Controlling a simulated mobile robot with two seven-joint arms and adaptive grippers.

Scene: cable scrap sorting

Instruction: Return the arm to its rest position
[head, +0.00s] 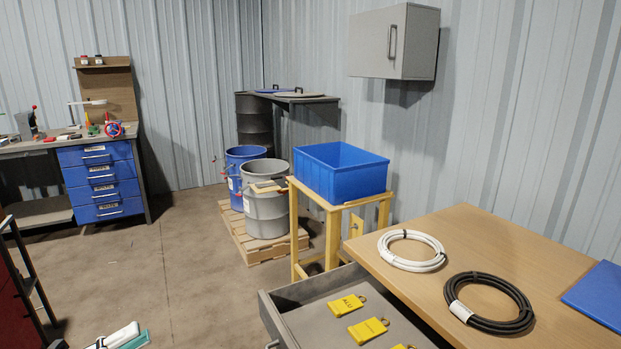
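At the bottom left edge of the head view a small white and teal part (120,337) shows, cut off by the frame; it seems to belong to my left arm. The fingers of my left gripper cannot be made out, so I cannot tell whether it is open or shut. No held object is visible there. My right arm and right gripper are not in view.
A wooden table (480,225) at right bears a white cable coil (411,235), a black coil (462,312) and a blue panel (598,294). An open drawer (318,292) holds yellow tags. A blue bin (341,182) stands behind. The floor (170,270) left of centre is clear.

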